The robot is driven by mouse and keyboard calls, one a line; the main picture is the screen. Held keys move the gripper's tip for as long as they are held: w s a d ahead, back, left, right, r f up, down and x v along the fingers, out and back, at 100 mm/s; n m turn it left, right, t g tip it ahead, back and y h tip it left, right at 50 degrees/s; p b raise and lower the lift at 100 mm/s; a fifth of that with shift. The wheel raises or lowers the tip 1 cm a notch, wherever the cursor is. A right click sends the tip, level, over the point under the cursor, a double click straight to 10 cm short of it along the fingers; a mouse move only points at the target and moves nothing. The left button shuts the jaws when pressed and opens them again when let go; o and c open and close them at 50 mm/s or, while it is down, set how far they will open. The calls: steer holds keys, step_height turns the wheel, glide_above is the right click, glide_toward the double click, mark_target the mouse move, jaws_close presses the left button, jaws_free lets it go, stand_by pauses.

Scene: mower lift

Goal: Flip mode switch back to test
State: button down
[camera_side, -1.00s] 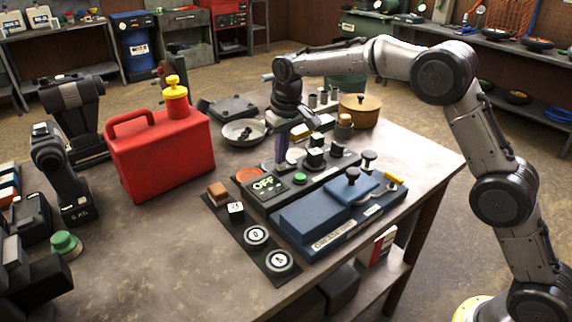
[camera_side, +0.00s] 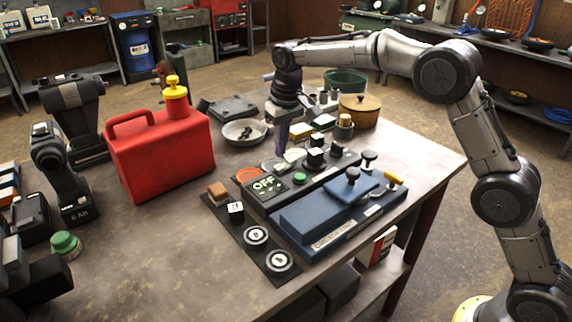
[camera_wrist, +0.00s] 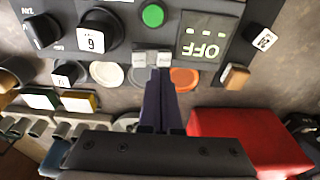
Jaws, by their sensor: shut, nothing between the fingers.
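The control panel (camera_side: 262,196) has a lit display reading OFF (camera_side: 266,184) and a green button (camera_side: 300,178). In the wrist view, the display (camera_wrist: 205,42) and green button (camera_wrist: 153,15) appear upside down at the top. A small pale grey two-part piece (camera_wrist: 151,58) sits at the panel's edge just beyond my fingertips; I cannot tell if it is the mode switch or its position. My gripper (camera_side: 281,154) points down behind the panel, its purple fingers together and empty. The fingers (camera_wrist: 160,80) also show in the wrist view, hiding what lies beneath them.
Black knobs (camera_wrist: 99,31) stand beside the green button. An orange disc (camera_wrist: 184,79) and pale discs (camera_wrist: 107,74) lie near the fingers. A red fuel can (camera_side: 160,152) stands left, a blue box (camera_side: 316,218) in front.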

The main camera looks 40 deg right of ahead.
mark_target(282, 165)
steer(key=shift+r, duration=2.1)
steer(key=s+d+r+t, duration=0.2)
steer(key=s+d+r, duration=0.2)
steer(key=s+r, duration=0.8)
steer(key=s+d+r+t, duration=0.15)
steer(key=s+r, duration=0.25)
steer(key=s, duration=0.4)
steer(key=s+d+f, duration=0.1)
steer(key=s+f, duration=0.1)
steer(key=s, duration=0.4)
steer(key=s+d+f, duration=0.1)
steer(key=s+f, duration=0.2)
steer(key=s, duration=0.4)
steer(key=s+f, duration=0.6)
steer(key=f, duration=0.4)
steer(key=shift+s+d+f, duration=0.15)
steer(key=shift+s+f, duration=0.1)
steer(key=shift+s, duration=0.15)
